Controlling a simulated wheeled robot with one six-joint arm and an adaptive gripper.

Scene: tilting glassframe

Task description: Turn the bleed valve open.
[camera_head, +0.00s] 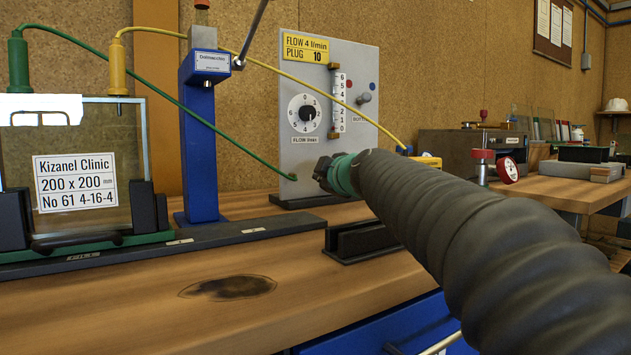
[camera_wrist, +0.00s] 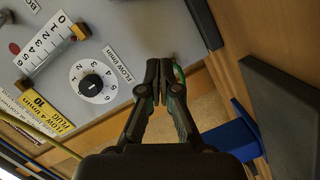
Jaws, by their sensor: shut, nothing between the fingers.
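No part carries a readable "bleed valve" label, so I cannot tell for sure which one it is. A valve-like fitting with a red cap (camera_head: 483,154) and a small round gauge (camera_head: 508,170) stands at the right in the head view. The grey flow panel (camera_head: 352,58) has a black flow knob (camera_head: 306,113) on a white dial, which also shows in the wrist view (camera_wrist: 91,85). A grey knob (camera_head: 363,98) sits at the panel's right. My gripper (camera_head: 322,171) is in front of the panel's lower part, its fingers shut and empty in the wrist view (camera_wrist: 158,68), apart from the dial.
A labelled glass pane (camera_head: 106,155) stands in a frame at the left, beside a blue post (camera_head: 201,150). A black slotted block (camera_head: 362,241) lies below my arm. The bench's front middle is clear except for a dark stain.

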